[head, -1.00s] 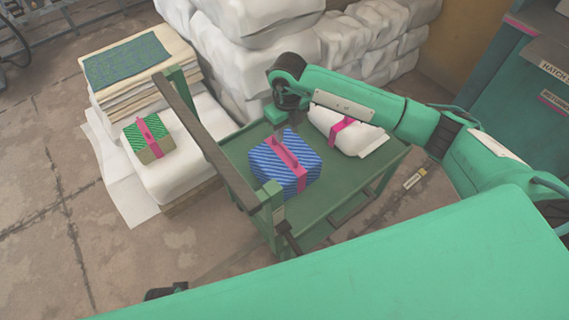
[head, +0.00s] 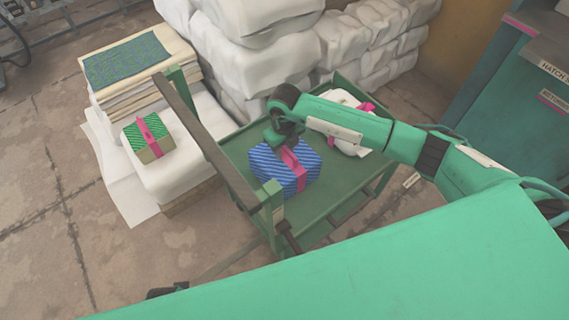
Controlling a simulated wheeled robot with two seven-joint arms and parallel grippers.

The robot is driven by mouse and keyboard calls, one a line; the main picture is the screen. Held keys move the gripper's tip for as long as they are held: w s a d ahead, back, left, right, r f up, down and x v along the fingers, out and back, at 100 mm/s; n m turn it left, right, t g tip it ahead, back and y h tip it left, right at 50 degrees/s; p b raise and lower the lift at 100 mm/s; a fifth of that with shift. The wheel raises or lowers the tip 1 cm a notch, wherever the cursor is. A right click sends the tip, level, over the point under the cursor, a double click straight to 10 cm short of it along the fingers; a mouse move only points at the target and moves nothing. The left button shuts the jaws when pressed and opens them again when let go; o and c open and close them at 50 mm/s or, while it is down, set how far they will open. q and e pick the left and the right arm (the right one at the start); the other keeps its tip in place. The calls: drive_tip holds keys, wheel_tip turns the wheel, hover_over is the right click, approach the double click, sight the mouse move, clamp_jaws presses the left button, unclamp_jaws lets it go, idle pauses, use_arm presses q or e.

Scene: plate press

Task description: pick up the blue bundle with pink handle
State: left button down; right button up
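The blue striped bundle (head: 268,172) with a pink strap and handle (head: 292,163) sits on the green cart (head: 333,197) near the middle of the head view. My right gripper (head: 287,147) is right above the bundle, at its pink handle, and hides part of the handle and the bundle's top. The fingers are too small and covered to tell whether they are open or shut, or whether they touch the handle. My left gripper is not in view.
A white bundle with a pink strap (head: 345,146) lies on the cart, partly behind my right arm. A green striped bundle (head: 148,138) sits on a white stack at left. The cart's raised handle bar (head: 205,145) stands left of the blue bundle. White sacks (head: 262,60) stand behind.

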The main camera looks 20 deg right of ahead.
clamp_jaws()
idle(0.8)
drive_tip(key=shift+w+r, duration=0.1)
drive_tip(key=shift+r, duration=0.05)
idle(0.3)
